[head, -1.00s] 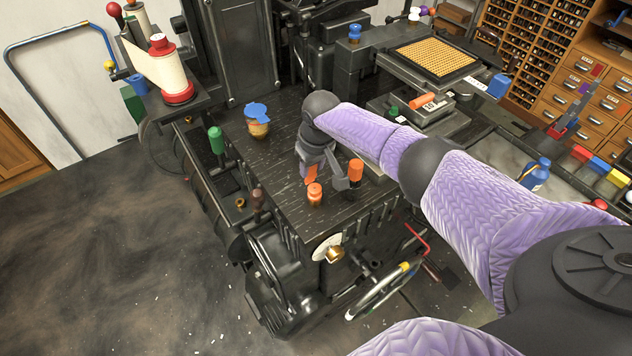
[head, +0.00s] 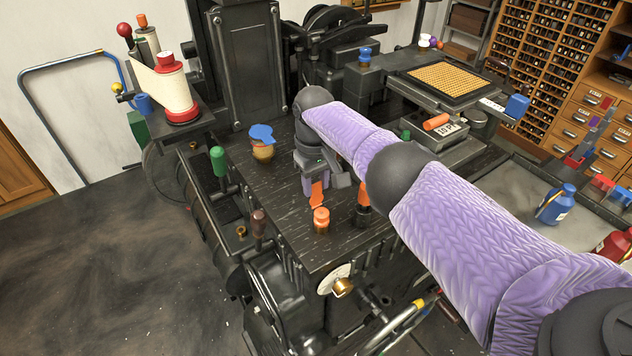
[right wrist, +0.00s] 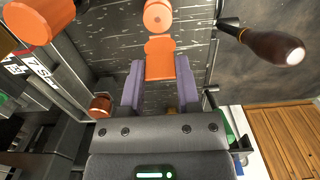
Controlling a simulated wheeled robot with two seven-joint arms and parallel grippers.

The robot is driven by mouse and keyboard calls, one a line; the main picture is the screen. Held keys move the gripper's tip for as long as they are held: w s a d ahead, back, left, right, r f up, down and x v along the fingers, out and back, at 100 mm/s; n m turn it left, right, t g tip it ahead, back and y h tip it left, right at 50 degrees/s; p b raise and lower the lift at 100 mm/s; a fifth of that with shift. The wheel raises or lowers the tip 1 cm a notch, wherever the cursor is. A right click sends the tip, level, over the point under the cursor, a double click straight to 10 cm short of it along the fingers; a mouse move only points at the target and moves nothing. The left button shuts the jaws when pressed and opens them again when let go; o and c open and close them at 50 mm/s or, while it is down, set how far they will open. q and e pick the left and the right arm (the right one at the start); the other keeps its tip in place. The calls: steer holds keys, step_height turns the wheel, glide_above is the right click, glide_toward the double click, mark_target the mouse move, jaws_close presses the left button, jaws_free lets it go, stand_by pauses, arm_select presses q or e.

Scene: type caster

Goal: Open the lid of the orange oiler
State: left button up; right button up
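My right gripper (head: 316,187) points down over the dark table at the middle of the head view. Between its two purple fingers is a flat orange piece with a rounded tab, which looks like the orange oiler's lid (head: 317,196). The same orange piece (right wrist: 160,62) fills the gap between the fingers in the right wrist view. The fingers stand apart along its two sides; I cannot tell whether they press on it. The oiler's body is hidden by the gripper, so I cannot tell how far the lid stands open. My left gripper is not in view.
A small orange-capped piece (head: 321,219) stands just in front of the gripper, and a black piece with an orange top (head: 363,196) to its right. A similar jar with a blue lid (head: 262,138) stands behind left.

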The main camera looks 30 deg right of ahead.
steer(key=o, duration=0.5)
steer(key=shift+f, duration=0.1)
steer(key=shift+c, duration=0.2)
step_height(320, 180, up, 10)
steer(key=p, duration=0.2)
steer(key=shift+w+p, duration=0.2)
steer(key=shift+p, duration=0.1)
